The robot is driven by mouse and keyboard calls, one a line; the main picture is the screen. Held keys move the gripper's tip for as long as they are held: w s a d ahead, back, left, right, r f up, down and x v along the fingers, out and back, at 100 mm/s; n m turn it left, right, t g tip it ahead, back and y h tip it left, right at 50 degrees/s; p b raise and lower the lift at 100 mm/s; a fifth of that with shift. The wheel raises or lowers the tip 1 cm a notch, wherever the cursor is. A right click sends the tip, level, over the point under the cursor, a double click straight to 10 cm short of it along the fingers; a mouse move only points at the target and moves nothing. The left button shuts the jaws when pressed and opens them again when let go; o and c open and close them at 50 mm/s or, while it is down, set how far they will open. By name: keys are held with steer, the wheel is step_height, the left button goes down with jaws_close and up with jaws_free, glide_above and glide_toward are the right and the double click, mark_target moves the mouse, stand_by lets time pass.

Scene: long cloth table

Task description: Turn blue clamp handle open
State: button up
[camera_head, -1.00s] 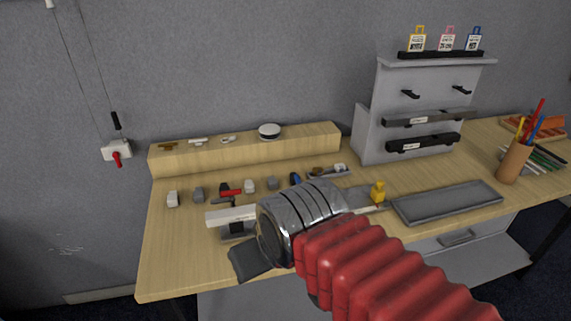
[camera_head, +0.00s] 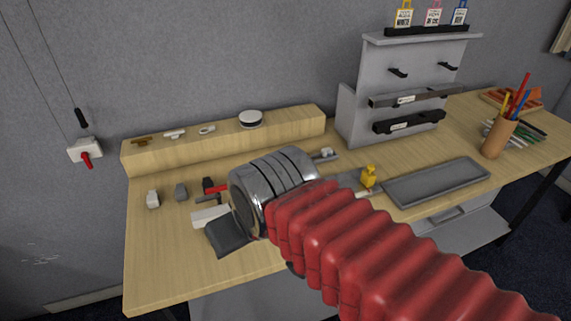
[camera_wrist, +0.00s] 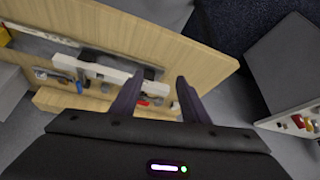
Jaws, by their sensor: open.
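The blue clamp handle is not clearly visible in the head view, where my arm covers the middle of the table. A small bluish spot (camera_wrist: 80,86) shows among the small parts in the wrist view, but I cannot tell whether it is the handle. My gripper (camera_wrist: 159,77) is open, its two dark fingers apart with nothing held between them. Its fingers point toward the wooden table (camera_wrist: 190,58). In the head view my gripper's dark body (camera_head: 228,237) is over the table's front left part, and its fingertips are hidden.
A red-handled part (camera_head: 215,188) and small grey blocks (camera_head: 181,192) lie left of my arm. A wooden ledge (camera_head: 220,136) runs behind. A yellow piece (camera_head: 369,177), grey tray (camera_head: 437,183) and grey rack (camera_head: 400,90) stand right. A switch box (camera_head: 85,150) hangs on the wall.

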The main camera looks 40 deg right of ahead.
steer(key=shift+o, duration=0.8)
steer(key=shift+w+d+r, duration=0.15)
steer(key=shift+w+r, duration=0.1)
steer(key=o, duration=0.4)
steer(key=w+d+r+m, duration=0.1)
steer(key=m, duration=0.1)
steer(key=w+d+r+m+g, duration=0.1)
steer(key=w+d, duration=0.1)
steer(key=w+d+r+m, duration=0.1)
steer(key=w+r+m, duration=0.1)
steer(key=shift+w+d+r+m+g+h, duration=0.1)
steer(key=shift+w+d+m+g+h, duration=0.15)
steer(key=shift+m+g+h, duration=0.05)
steer(key=w+d+m+g, duration=0.1)
steer(key=w+d+m, duration=0.3)
steer(key=d+m, duration=0.1)
steer(key=w+d+r+m+g, duration=0.1)
steer(key=w+d+m, duration=0.3)
steer(key=d, duration=0.3)
steer(key=w+d+m+g, duration=0.2)
steer(key=w+d+m, duration=0.3)
steer(key=d+m, duration=0.1)
steer(key=shift+w+d+r, duration=0.1)
steer(key=shift+d+r, duration=0.25)
steer(key=shift+d, duration=0.2)
step_height(320, 180, down, 14)
steer(key=shift+r, duration=0.1)
